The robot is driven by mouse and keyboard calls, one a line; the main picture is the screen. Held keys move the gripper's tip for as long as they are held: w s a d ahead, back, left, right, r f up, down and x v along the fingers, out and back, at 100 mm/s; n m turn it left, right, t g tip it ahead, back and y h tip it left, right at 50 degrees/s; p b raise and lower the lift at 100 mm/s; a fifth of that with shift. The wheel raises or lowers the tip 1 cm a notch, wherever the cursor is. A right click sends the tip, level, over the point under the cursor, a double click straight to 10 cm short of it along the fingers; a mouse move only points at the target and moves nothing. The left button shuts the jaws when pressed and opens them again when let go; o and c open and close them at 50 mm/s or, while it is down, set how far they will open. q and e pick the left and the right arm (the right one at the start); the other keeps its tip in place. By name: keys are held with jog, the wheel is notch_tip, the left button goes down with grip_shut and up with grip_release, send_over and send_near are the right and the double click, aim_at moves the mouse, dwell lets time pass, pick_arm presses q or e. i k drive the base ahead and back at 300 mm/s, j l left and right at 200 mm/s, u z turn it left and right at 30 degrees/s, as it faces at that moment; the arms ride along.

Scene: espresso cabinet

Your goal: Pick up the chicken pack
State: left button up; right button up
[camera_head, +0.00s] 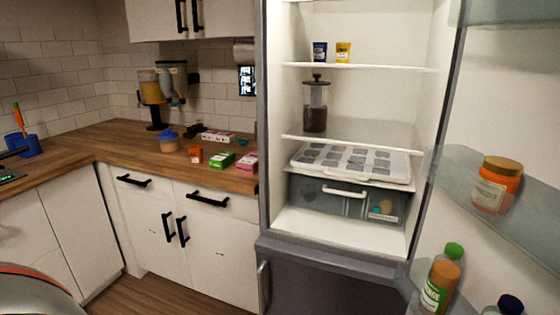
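I cannot identify a chicken pack in this view. The open fridge (268,130) stands at centre right. Its shelves hold a blue cup (320,52), a yellow cup (343,53), a dark press-like jar (315,105) and a white tray with grey squares (352,163). A translucent drawer (330,199) with a white handle is shut below the tray, its contents only partly showing. Neither of my grippers is in view.
The wooden counter (120,138) at left holds a green box (221,161), a pink box (245,163), an orange box (196,154) and a blue-lidded jar (168,140). The open fridge door at right carries an orange jar (496,186) and a green-capped bottle (440,280).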

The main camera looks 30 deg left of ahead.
aim_at(247, 164)
jog(key=j+z, duration=0.25)
jog(key=j, duration=0.2)
jog(key=j+z, duration=0.25)
jog(key=j, duration=0.25)
jog(key=j+z, duration=0.1)
jog(key=j, duration=0.4)
jog(key=k+j+z, duration=0.1)
jog(key=j, duration=0.35)
jog(key=j+z, duration=0.1)
jog(key=j, duration=0.4)
jog(key=k+j, duration=0.15)
jog(key=j, duration=0.3)
jog(key=j+z, duration=0.05)
